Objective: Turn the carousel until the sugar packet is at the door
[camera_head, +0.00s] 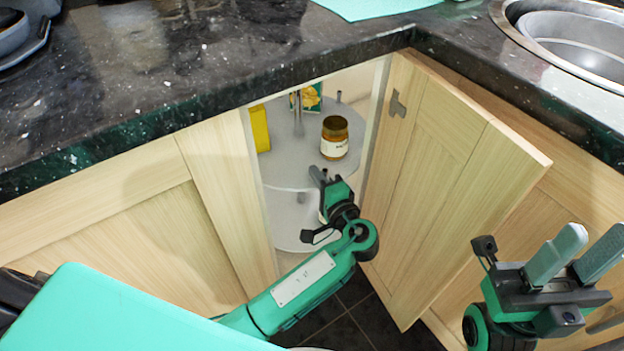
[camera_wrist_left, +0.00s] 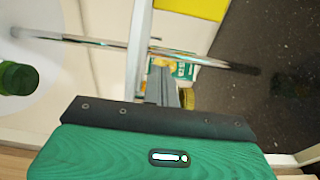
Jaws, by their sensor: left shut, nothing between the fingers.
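The carousel (camera_head: 290,165) is a round grey shelf unit inside the open corner cabinet, with a lower tier (camera_head: 296,235) below. On its upper tier stand a yellow packet (camera_head: 260,128) at the left, a green and yellow packet (camera_head: 311,98) at the back and a brown jar (camera_head: 334,138) near the front. I cannot tell which packet is sugar. My left gripper (camera_head: 318,176) is shut and empty, its fingertips at the upper tier's front edge below the jar; contact is unclear. Its fingers (camera_wrist_left: 175,88) also show in the left wrist view. My right gripper (camera_head: 592,248) is open and empty.
The cabinet door (camera_head: 450,175) stands open right of the opening. The granite counter (camera_head: 150,70) overhangs the cabinet, with a sink (camera_head: 575,40) at the right. In the left wrist view, a metal rod (camera_wrist_left: 90,40) crosses the view and a green object (camera_wrist_left: 18,78) is at the left.

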